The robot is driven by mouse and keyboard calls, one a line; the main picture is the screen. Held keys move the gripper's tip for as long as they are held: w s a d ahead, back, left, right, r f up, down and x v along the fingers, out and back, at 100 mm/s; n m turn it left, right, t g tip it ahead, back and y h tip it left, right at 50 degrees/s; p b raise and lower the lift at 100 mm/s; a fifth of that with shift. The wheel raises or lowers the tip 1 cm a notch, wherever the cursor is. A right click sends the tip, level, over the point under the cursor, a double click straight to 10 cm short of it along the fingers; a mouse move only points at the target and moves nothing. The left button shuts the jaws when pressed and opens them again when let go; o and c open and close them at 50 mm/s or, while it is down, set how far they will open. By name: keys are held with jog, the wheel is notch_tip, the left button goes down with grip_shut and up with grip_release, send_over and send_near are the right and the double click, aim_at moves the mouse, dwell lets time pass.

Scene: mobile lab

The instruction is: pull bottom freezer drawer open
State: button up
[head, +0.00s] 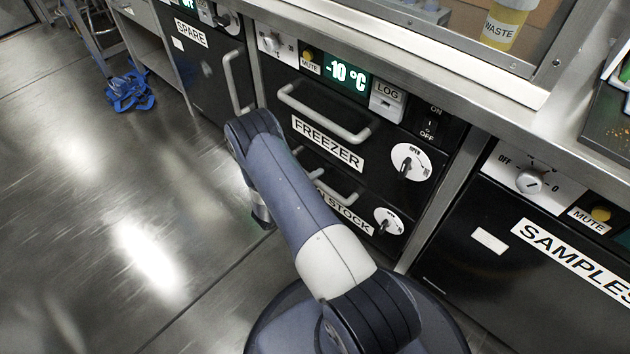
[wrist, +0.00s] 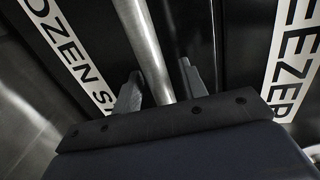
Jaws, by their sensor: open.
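The bottom freezer drawer (head: 362,204) is black, with a partly covered label ending in "N STOCK" and a round white dial (head: 388,221). It looks flush with the drawer above. Its metal bar handle (head: 337,193) is partly hidden behind my arm. In the wrist view the handle (wrist: 144,45) runs between the two fingers of my gripper (wrist: 158,85). The fingers stand apart, one on each side of the bar. Whether either finger touches the bar is unclear. In the head view my arm hides most of the gripper.
The upper freezer drawer (head: 323,125) has its own handle and an "OPEN" dial (head: 410,162). The spare unit (head: 205,65) stands left, the samples unit (head: 490,270) right. The floor (head: 120,220) at left is clear, except for a blue object (head: 128,92) farther back.

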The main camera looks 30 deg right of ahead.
grip_shut()
dwell(0.3)
jog(key=shift+a, duration=0.1)
